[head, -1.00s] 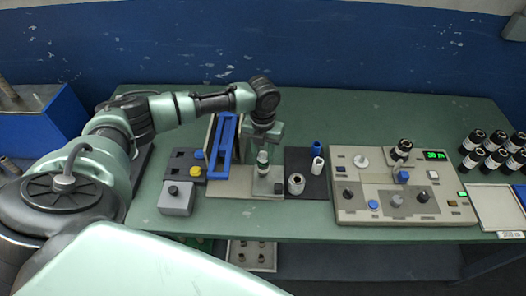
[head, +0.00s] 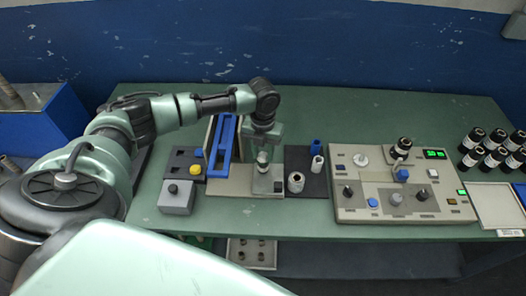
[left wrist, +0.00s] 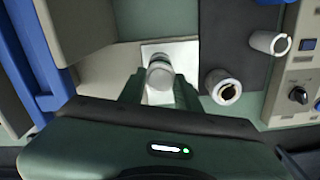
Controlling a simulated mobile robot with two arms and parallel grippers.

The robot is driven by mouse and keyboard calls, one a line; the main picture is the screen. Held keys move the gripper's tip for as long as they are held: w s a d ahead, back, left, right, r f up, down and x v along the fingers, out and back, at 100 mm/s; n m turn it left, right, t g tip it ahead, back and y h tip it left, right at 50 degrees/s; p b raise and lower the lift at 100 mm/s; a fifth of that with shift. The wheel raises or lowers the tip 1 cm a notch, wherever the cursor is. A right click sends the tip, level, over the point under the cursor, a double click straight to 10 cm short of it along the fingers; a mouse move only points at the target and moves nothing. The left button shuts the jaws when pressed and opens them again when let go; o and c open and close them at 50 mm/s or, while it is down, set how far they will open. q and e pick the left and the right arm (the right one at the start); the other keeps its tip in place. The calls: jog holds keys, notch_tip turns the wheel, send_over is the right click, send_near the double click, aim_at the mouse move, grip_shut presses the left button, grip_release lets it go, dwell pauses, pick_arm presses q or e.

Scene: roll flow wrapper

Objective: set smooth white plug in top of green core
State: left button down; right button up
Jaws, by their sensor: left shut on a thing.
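My left gripper (head: 263,158) points down over the pale square plate (head: 268,190) on the beige base. In the left wrist view its two fingers (left wrist: 160,88) are shut on a short, pale, smooth cylinder, which looks like the white plug (left wrist: 160,72). The plug is between the fingertips, above the plate. I cannot clearly make out the green core; the gripper and plug may hide it, and I cannot tell whether the plug touches it. My right gripper is not in view.
Right of the plate, a dark mat holds a white hollow cylinder (head: 296,183), another white cylinder (head: 317,166) and a blue piece (head: 316,146). A control panel (head: 385,215) stands farther right. A blue rail (head: 222,145) and a grey button box (head: 177,197) are on the left.

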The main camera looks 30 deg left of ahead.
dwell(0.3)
pick_arm(q)
jog(key=shift+c, duration=2.2)
grip_release()
notch_tip(320, 180, up, 8)
jog(key=p, duration=0.7)
jog(key=shift+p, duration=0.4)
jog(key=shift+f, duration=0.1)
